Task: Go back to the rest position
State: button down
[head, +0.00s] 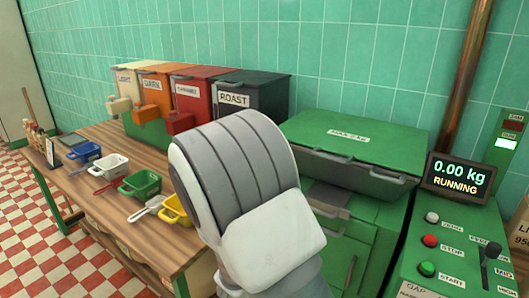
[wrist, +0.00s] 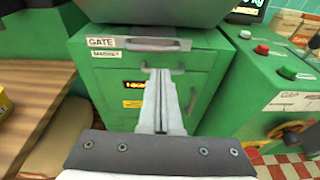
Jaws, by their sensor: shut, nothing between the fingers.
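My gripper (wrist: 159,76) is shut and empty in the wrist view. Its fingers point toward the front of a green cabinet (wrist: 107,85), which carries a GATE label and a grey handle near its top. The fingertips overlap the cabinet front in the picture; I cannot tell whether they touch it. In the head view my white and grey arm fills the middle and hides the gripper. The green cabinet also shows there (head: 350,240), behind and right of my arm.
A control panel (head: 450,262) with buttons and a display (head: 458,176) reading 0.00 kg RUNNING is at right.

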jog(key=s+d+r+m+g, duration=0.4)
jog(key=s+d+m+g, duration=0.15)
jog(key=s+m, duration=0.2)
jog(key=s+d+r+m+g, duration=0.4)
jog(key=s+d+m, duration=0.2)
jog(key=m, duration=0.2)
jog(key=s+a+r+m+t+y, duration=0.3)
jog(key=s+a+r+m+y, duration=0.4)
jog(key=m, duration=0.5)
jog(key=s+a+y, duration=0.1)
jog(key=s+y, duration=0.1)
jog(key=s, duration=0.1)
jog(key=shift+s+a+r+m, duration=0.2)
jog(key=shift+s+r+m, duration=0.05)
jog(key=shift+s+m, duration=0.1)
